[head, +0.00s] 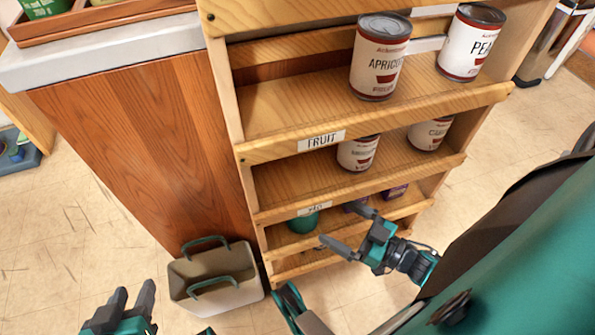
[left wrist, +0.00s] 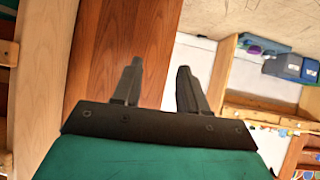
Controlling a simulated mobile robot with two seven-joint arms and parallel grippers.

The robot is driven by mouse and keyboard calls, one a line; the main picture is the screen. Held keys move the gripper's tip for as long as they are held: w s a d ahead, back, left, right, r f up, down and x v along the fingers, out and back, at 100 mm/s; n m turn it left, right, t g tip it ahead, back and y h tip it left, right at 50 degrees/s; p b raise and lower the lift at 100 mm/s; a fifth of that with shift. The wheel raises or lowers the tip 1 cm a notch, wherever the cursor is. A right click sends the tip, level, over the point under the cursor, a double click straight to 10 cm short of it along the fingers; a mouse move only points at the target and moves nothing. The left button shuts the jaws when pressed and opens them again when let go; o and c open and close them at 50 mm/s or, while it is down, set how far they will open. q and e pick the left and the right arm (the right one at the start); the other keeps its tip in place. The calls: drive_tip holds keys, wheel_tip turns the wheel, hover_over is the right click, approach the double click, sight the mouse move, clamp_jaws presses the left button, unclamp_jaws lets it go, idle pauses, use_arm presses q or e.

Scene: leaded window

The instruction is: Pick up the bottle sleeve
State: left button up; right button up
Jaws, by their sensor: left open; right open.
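I cannot say for sure which thing is the bottle sleeve. A green rounded thing (head: 303,222) sits on a low shelf, partly hidden by the label and front rail. My right gripper (head: 342,226) is open in front of that shelf, to the right of the green thing; contact cannot be told. My left gripper (head: 132,292) is open and empty at the bottom left, apart from the shelves. Its two fingers also show in the left wrist view (left wrist: 159,68), with a wood panel (left wrist: 125,38) beyond them.
A wooden shelf rack (head: 275,115) holds several cans, including an apricot can (head: 378,68), behind front rails. A beige open tote (head: 238,262) with two green handles stands on the floor at its left. A wood-sided counter (head: 140,140) stands behind.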

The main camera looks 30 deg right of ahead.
drive_tip(key=b+x, duration=0.2)
drive_tip(key=x, duration=0.8)
drive_tip(key=shift+s, duration=0.1)
drive_tip(key=c, duration=0.8)
drive_tip(key=shift+r, duration=0.1)
